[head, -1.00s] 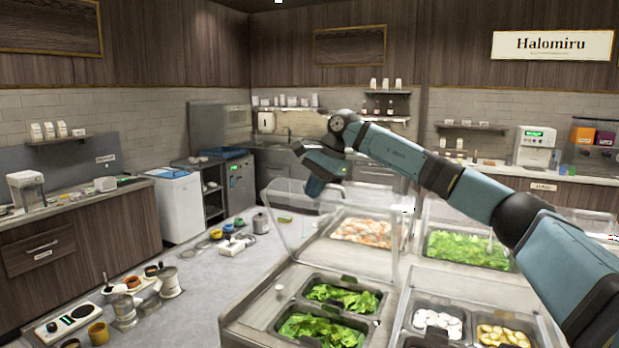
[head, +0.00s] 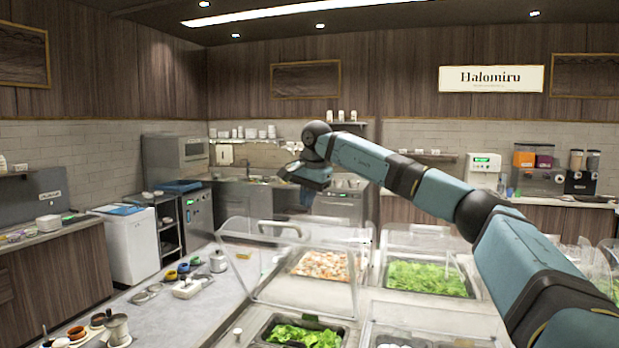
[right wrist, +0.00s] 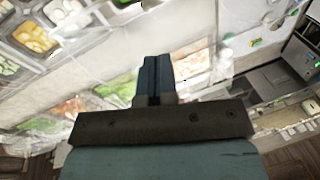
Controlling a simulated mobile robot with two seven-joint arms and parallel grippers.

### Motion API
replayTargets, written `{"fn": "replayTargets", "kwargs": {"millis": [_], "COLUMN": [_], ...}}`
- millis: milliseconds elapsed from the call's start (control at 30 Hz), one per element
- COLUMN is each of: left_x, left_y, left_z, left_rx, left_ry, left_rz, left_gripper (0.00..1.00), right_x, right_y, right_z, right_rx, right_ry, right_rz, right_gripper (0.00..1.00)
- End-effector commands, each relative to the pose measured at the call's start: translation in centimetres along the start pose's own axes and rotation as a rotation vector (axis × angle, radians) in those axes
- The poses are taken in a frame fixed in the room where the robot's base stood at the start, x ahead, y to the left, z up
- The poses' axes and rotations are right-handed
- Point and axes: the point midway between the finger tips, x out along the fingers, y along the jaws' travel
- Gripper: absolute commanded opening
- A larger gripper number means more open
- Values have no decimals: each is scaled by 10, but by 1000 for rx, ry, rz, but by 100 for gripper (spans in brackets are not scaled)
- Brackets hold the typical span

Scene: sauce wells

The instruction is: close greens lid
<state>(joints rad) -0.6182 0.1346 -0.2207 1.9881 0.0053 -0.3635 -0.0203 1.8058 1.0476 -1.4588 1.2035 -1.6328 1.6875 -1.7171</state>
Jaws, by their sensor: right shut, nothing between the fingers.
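A clear lid (head: 292,282) stands tilted up over the near left part of the counter, with a handle (head: 279,228) along its top edge. Leafy greens (head: 305,336) lie in a dark well below and in front of it, cut off by the bottom edge. More greens (head: 430,278) fill a wider well at the right, under another clear cover. My right gripper (head: 308,198) points down above and beyond the lid's top edge, apart from it as far as I can tell. In the right wrist view its fingers (right wrist: 155,77) are shut and empty. My left gripper is out of view.
A well of orange and white food (head: 320,265) sits behind the lid. Another clear cover (head: 430,325) is at the bottom right. Small pots and dishes (head: 190,285) stand at the left. My right arm crosses above the counter's right side.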

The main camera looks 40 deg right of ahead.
Motion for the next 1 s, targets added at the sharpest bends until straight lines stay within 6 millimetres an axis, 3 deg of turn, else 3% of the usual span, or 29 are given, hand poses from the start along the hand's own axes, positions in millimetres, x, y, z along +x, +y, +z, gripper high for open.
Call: {"fn": "replayTargets", "kwargs": {"millis": [300, 833, 1000], "left_x": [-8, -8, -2], "left_y": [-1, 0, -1], "left_z": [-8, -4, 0], "left_rx": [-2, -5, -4], "left_ry": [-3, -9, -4], "left_rz": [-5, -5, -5], "left_gripper": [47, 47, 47], "right_x": [32, 38, 46], "right_y": [0, 0, -5], "right_z": [25, 31, 44], "right_rx": [-2, -2, -11], "right_ry": [0, 3, 35], "right_rz": [0, -2, -8], "right_gripper": [0, 0, 0]}}
